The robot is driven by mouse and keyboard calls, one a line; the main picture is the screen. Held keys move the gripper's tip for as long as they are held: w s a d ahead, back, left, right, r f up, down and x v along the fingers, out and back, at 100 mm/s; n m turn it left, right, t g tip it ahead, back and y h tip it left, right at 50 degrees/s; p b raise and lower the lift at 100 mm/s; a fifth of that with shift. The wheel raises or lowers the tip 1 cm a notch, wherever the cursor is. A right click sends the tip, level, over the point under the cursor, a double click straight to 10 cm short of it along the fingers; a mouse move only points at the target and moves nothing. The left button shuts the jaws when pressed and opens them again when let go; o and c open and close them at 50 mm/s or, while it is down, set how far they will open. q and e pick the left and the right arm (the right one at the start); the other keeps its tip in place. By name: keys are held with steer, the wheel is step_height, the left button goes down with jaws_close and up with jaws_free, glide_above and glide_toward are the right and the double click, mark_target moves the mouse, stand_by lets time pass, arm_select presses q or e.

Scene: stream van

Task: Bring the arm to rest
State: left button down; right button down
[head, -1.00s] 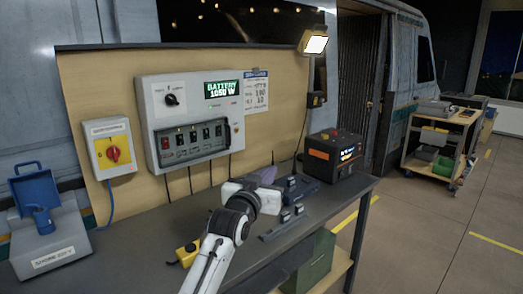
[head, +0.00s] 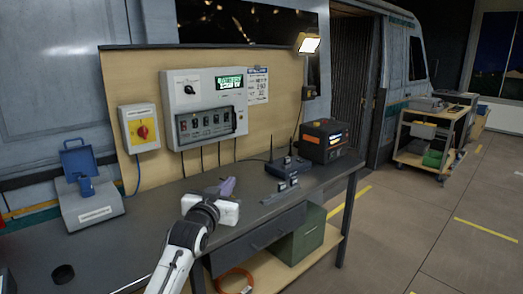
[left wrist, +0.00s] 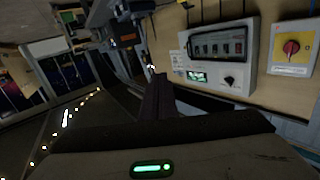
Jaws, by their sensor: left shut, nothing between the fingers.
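My left arm reaches in from the bottom of the head view, and its white wrist shows over the grey workbench (head: 130,238). My left gripper (head: 228,185) is shut and empty, with purplish-grey fingers pointing toward the back of the bench. It is in front of the wall panel and left of the black router (head: 287,165). In the left wrist view the shut dark fingers (left wrist: 157,95) point toward the tilted scene, with nothing between them. My right gripper is not in view.
A breaker box (head: 205,105) and a red-knob switch box (head: 140,128) hang on the wooden board. A blue-lidded box (head: 92,200) stands on the bench at left, a black battery unit (head: 325,142) at right. A cart (head: 428,140) stands on open floor.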

arm_select(q)
steer(key=s+a+f+y, duration=0.1)
steer(key=s+a+y, duration=0.15)
steer(key=a, duration=1.15)
steer(key=s+a+f+y, duration=0.1)
steer(key=a+f+y, duration=0.15)
steer(key=a, duration=1.25)
steer(key=s+d+f+g+h, duration=0.15)
steer(key=s+d+f, duration=0.25)
steer(key=s+f, duration=0.4)
steer(key=s+d+f+g, duration=0.2)
steer(key=s+d+f, duration=0.25)
steer(key=f, duration=0.55)
steer(key=s+d+f+g+h, duration=0.1)
steer(key=s+d+f, duration=0.3)
steer(key=s+f, duration=0.35)
steer(key=s+d+f+g, duration=0.2)
steer(key=s+d+f, duration=0.2)
steer(key=s, duration=0.8)
steer(key=s+d+f+n+g+h, duration=0.1)
steer(key=s+d+f, duration=0.3)
steer(key=s, duration=0.9)
step_height(320, 180, down, 2)
steer(key=shift+d+f+g, duration=0.1)
steer(key=shift+d+g, duration=0.2)
steer(key=shift+g, duration=0.15)
